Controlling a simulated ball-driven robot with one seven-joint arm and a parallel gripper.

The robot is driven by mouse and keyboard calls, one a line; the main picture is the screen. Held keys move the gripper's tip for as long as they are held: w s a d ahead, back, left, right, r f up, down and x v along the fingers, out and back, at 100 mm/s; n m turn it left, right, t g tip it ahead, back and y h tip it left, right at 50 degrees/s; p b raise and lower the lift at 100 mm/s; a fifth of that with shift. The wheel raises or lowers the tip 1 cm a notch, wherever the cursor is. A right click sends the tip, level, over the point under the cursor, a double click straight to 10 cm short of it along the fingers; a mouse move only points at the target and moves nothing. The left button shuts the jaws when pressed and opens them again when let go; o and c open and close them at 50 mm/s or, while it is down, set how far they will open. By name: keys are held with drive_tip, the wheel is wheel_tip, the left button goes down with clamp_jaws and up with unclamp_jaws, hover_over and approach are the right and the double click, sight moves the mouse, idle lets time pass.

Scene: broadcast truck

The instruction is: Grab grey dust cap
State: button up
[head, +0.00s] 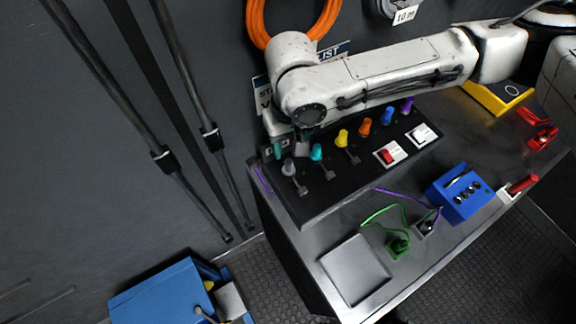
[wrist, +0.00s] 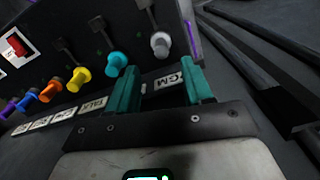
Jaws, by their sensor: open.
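The grey dust cap (head: 289,167) is at the left end of a row of coloured caps on the black panel, beside the cyan cap (head: 316,152). In the wrist view the grey cap (wrist: 160,43) appears ahead of the fingertips, between their lines and apart from them. My gripper (wrist: 160,78) is open, with two teal fingers and nothing between them. In the head view my gripper (head: 279,148) is at the panel's left end, just behind the grey cap and partly hidden by my arm.
Yellow (head: 342,138), orange (head: 365,127), blue (head: 387,116) and purple caps continue the row to the right. A red switch (head: 388,155) and a white switch (head: 422,134) are on the panel. A blue box (head: 459,193) and a grey tray (head: 355,272) are on the desk.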

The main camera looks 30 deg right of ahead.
sight(289, 162)
drive_tip(key=shift+s+a+f+p, duration=0.1)
drive_tip(key=shift+f+p, duration=0.2)
drive_tip(key=shift+f, duration=1.4)
drive_tip(key=shift+s+a+f+p, duration=0.1)
drive_tip(key=shift+f+p, duration=0.15)
drive_tip(key=shift+f, duration=1.45)
drive_tip(key=shift+c, duration=0.3)
clamp_jaws()
